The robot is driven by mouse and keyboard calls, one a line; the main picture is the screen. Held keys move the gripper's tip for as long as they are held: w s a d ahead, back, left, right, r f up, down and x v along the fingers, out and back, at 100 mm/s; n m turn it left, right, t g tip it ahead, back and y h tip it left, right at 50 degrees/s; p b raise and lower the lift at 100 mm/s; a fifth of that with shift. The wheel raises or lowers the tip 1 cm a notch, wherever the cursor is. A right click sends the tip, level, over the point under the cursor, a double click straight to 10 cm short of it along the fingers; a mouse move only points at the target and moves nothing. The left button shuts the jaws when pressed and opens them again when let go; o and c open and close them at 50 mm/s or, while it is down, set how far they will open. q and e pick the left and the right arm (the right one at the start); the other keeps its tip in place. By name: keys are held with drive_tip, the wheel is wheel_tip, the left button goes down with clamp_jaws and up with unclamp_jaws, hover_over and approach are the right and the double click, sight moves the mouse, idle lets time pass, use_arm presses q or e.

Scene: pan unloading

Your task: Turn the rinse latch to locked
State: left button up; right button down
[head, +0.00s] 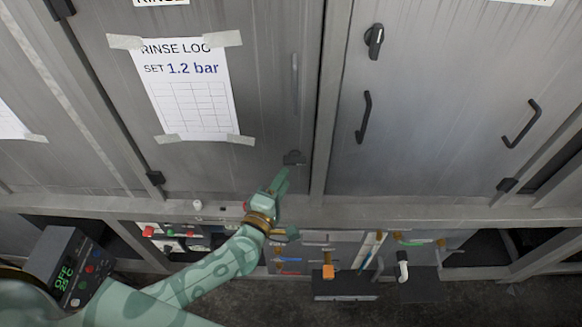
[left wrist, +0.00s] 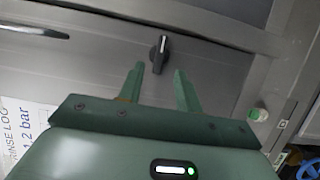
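The rinse latch (head: 293,158) is a small dark knob near the lower right corner of the grey door that bears the rinse log sheet. It also shows in the left wrist view (left wrist: 159,53) as a dark lever with a pale line, standing nearly upright in that picture. My left gripper (head: 281,178) is just below the latch in the head view. In the left wrist view my left gripper (left wrist: 158,69) is open and empty, with the latch between and slightly beyond its fingertips. I cannot tell whether they touch. My right gripper is not in view.
The rinse log sheet (head: 187,90) is taped to the door, left of a slim grey handle (head: 295,83). The door to the right has a black latch (head: 374,40) and black handles (head: 363,117). Below the ledge hang several small fittings, one orange (head: 328,271).

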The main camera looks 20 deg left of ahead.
sight(293, 165)
use_arm(q)
drive_tip(key=w, duration=0.5)
drive_tip(key=shift+w+d+b, duration=0.3)
clamp_jaws()
drive_tip(key=shift+f, duration=0.1)
